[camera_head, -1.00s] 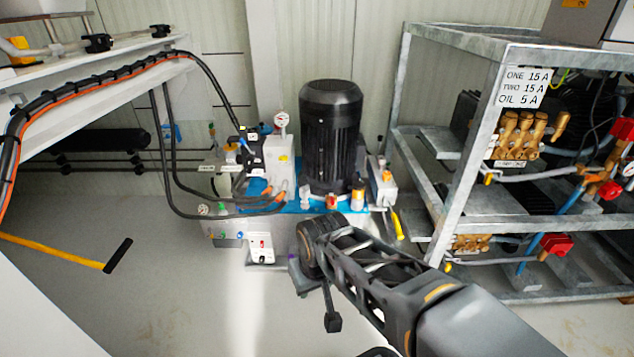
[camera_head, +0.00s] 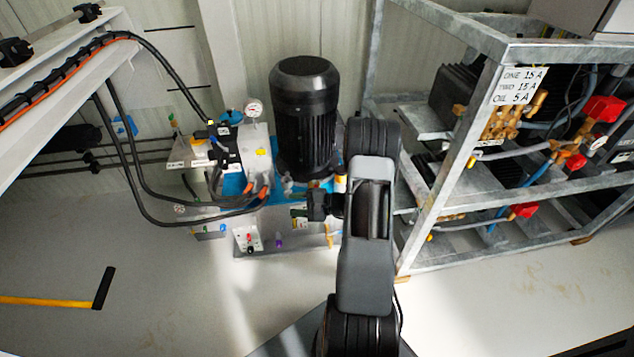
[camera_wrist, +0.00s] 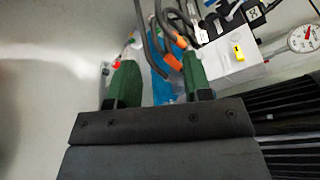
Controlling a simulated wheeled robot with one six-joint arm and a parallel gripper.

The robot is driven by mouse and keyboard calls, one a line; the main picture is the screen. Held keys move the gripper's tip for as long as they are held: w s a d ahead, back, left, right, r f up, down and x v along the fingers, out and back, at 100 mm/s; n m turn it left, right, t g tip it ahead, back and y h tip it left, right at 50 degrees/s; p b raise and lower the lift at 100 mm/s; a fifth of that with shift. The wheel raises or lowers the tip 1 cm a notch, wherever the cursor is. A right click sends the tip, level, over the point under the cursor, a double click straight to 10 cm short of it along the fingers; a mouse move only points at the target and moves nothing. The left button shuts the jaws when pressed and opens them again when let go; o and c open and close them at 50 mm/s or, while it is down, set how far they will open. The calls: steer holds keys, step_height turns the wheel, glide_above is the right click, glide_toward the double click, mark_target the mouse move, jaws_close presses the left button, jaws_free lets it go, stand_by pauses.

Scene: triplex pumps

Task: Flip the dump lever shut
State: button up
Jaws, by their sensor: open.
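I cannot make out for certain which part is the dump lever. The hydraulic power unit (camera_head: 258,150) stands at the middle back in the head view, with a tall black motor, a blue top plate and a white valve block. My gripper (camera_head: 298,213) is at the front right of this unit, below the motor. In the wrist view my gripper (camera_wrist: 156,62) shows two green fingers spread apart with nothing held between them. Beyond the fingers are the blue plate (camera_wrist: 160,85) and orange hose fittings (camera_wrist: 172,61). My arm hides the unit's right end in the head view.
A galvanized frame (camera_head: 450,170) with pumps and red-handled valves stands close on the right of my arm. Black hoses (camera_head: 130,180) loop down at the left of the unit. The floor in front is clear.

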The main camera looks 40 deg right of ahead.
steer(key=s+d+f+m+t+h+p, duration=0.1)
steer(key=s+d+f+m+t+h, duration=0.1)
steer(key=d+f+m+t+h, duration=0.35)
steer(key=s+d+f+m+t+h+p, duration=0.2)
steer(key=d+f+m+h, duration=0.3)
steer(key=d, duration=0.4)
steer(key=shift+n+g+h, duration=0.25)
steer(key=shift+n+h, duration=0.1)
steer(key=shift+h, duration=0.1)
steer(key=w, duration=0.4)
steer(key=w+b, duration=0.1)
steer(key=w, duration=0.3)
steer(key=w+b, duration=0.1)
steer(key=w, duration=0.4)
steer(key=shift+a+r, duration=0.15)
steer(key=shift+a, duration=0.1)
jaws_close()
